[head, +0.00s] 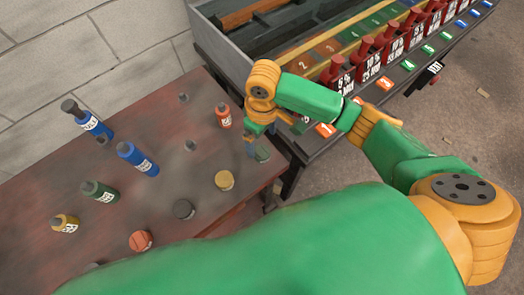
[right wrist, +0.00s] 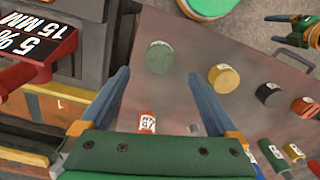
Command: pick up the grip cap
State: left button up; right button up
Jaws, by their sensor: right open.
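Several short round caps lie on the reddish-brown bench: a green cap (head: 262,153), a yellow cap (head: 224,180), a black cap (head: 183,209) and an orange-red cap (head: 140,241). I cannot tell by name which is the grip cap. My right gripper (right wrist: 160,73) is open and empty above the bench's right end. In the right wrist view the green cap (right wrist: 159,57) shows between its fingertips, with no visible contact. The yellow cap (right wrist: 223,77) is right of the fingers. In the right wrist view, what looks like my left gripper (right wrist: 292,30) is at the upper right, partly cut off.
A small red bottle (head: 223,116) stands close to my right gripper. Blue bottles (head: 137,158), a green bottle (head: 100,191) and a yellow bottle (head: 65,223) are farther left. A rack (head: 340,60) with red-handled, labelled blocks borders the bench on the right.

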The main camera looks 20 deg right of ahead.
aim_at(263, 152)
jog(key=shift+w+d+f, duration=0.15)
jog(key=shift+d+f, duration=0.05)
jog(key=shift+d, duration=0.05)
jog(key=f, duration=0.6)
jog(key=shift+s+a+f, duration=0.1)
jog(key=shift+s+f, duration=0.15)
jog(key=shift+r, duration=0.1)
grip_shut()
